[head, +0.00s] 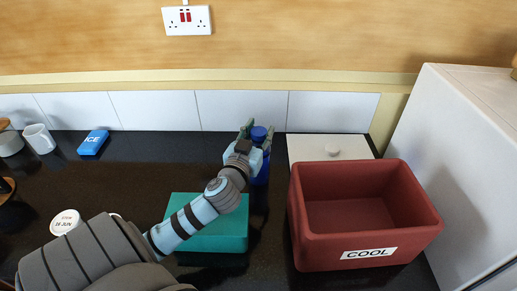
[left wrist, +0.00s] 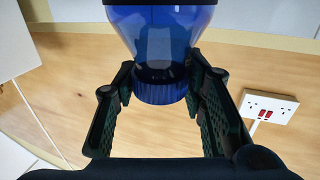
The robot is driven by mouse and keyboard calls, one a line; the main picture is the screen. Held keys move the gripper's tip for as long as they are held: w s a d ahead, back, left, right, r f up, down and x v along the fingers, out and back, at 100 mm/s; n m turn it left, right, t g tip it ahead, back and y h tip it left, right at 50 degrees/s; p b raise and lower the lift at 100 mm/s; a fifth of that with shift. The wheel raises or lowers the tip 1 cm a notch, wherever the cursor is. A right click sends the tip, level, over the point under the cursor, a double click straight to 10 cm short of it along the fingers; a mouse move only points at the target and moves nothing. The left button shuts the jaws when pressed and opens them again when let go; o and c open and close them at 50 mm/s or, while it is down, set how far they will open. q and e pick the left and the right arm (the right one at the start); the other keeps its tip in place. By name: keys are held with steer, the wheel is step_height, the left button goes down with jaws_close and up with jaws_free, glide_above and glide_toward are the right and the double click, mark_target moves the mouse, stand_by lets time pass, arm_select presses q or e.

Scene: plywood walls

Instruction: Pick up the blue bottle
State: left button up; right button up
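The blue bottle (head: 261,172) stands upright at the back of the dark counter, its cap between the fingers of my left gripper (head: 259,133). In the left wrist view the bottle (left wrist: 165,38) appears upside down, with its ribbed cap pointing down. The fingers of my left gripper (left wrist: 161,85) lie against both sides of the cap and neck, with no clear gap. The bottle's base is out of the left wrist view, and my gripper partly covers the bottle in the head view. My right gripper is not in view.
A red crate (head: 310,250) marked COOL stands right of the bottle. A teal box (head: 225,235) lies under my left forearm. A blue ICE pack (head: 92,142), a white mug (head: 39,138) and a white round lid (head: 66,222) are at left. A white cabinet (head: 455,150) bounds the right.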

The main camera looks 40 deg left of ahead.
arm_select(q)
jaws_close()
